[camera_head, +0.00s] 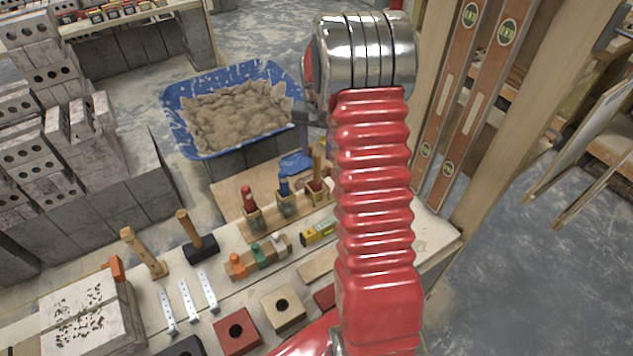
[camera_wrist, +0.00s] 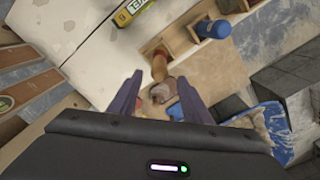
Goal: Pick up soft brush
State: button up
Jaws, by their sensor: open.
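A tool with an upright wooden handle (camera_head: 317,162), which looks like the soft brush, stands at the right end of a wooden rack (camera_head: 262,228) on the bench. In the wrist view its wooden handle (camera_wrist: 159,66) shows ahead of and between the fingertips, with a pale rounded part closer to me. My gripper (camera_wrist: 160,78) is open, its two purple fingers on either side of this tool. I see no finger closed on it. In the head view my red arm hides most of the gripper and part of the rack.
A blue-handled tool (camera_head: 284,184) and a red-handled tool (camera_head: 249,200) stand in the same rack. A yellow level (camera_head: 319,231) lies in front. A blue tub of mortar (camera_head: 178,118) sits behind. Mallets (camera_head: 200,248) and blocks occupy the bench's left side.

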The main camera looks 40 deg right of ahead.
aim_at(317, 173)
jog(key=shift+f, duration=2.75)
jog(key=shift+s+a+f, duration=0.1)
jog(key=shift+f, duration=1.2)
jog(key=shift+s+f, duration=0.1)
jog(key=shift+f, duration=1.2)
grip_shut()
jog(key=shift+r, duration=0.1)
notch_tip(317, 173, up, 10)
jog(key=shift+f, duration=0.1)
